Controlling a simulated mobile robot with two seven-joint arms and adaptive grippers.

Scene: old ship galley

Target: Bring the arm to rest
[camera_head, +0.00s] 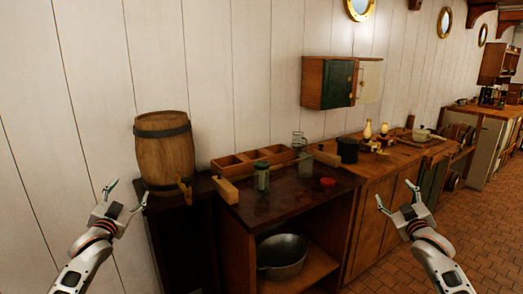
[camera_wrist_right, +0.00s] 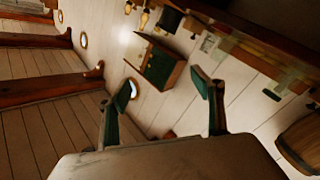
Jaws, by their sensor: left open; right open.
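My left gripper (camera_head: 125,197) is at the left of the head view, in front of the barrel's stand. Its fingers are spread and empty. My right gripper (camera_head: 397,198) is raised at the right of the head view, in front of the wooden cabinets. Its fingers are apart with nothing between them. In the right wrist view its two green-padded fingers (camera_wrist_right: 165,100) are apart, with the far wall and the wall cupboard (camera_wrist_right: 159,67) seen beyond and between them.
A wooden barrel (camera_head: 165,152) stands on a dark stand at left. The dark counter (camera_head: 280,205) holds a green-lidded jar (camera_head: 262,176), a red lid (camera_head: 327,183) and a wooden divided box (camera_head: 236,165). A metal pot (camera_head: 283,256) sits on the shelf below. Tiled floor (camera_head: 495,215) is clear at right.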

